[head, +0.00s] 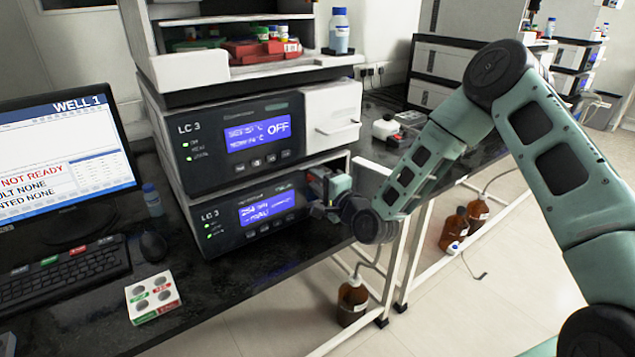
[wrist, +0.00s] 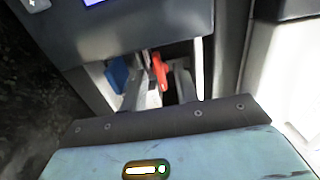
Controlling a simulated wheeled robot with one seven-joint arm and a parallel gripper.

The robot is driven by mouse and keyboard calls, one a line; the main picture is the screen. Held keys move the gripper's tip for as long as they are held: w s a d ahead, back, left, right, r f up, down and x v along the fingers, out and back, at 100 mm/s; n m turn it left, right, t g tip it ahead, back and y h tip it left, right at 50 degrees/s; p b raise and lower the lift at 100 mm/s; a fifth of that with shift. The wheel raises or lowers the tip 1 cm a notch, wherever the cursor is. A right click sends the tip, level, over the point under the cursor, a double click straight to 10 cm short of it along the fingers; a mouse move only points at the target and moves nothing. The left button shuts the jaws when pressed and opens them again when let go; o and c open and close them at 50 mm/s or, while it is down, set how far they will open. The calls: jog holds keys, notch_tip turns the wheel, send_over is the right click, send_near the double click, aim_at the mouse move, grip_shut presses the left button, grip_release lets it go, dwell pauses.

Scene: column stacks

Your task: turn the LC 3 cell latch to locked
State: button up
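The LC 3 stack (head: 185,225) stands on the dark bench. My gripper (head: 322,208) is at the right end of its lower unit, by a recessed cell compartment. In the wrist view a red lever (wrist: 159,72), which looks like the latch, stands slightly tilted in the recess. My gripper's two pale fingers (wrist: 160,88) reach in on either side of it and look apart; whether either touches it is unclear. A blue part (wrist: 117,75) is left of the fingers. In the head view my gripper hides most of the latch.
A white-fronted module (head: 333,115) juts out above the compartment. A monitor (head: 65,165), a mouse (head: 153,246) and a white button box (head: 153,296) are left on the bench. A brown bottle (head: 352,302) stands below the bench's right end.

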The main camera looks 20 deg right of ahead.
grip_shut()
jog(key=n+b, duration=0.4)
jog(key=n, duration=0.2)
jog(key=shift+f+n, duration=0.15)
jog(key=shift+n, duration=0.15)
jog(key=n+b, duration=0.5)
jog(key=n, duration=0.1)
jog(key=n+b, duration=0.4)
jog(key=n, duration=0.1)
jog(key=shift+d+n, duration=0.1)
jog(key=shift+n, duration=0.2)
dwell(0.4)
grip_release()
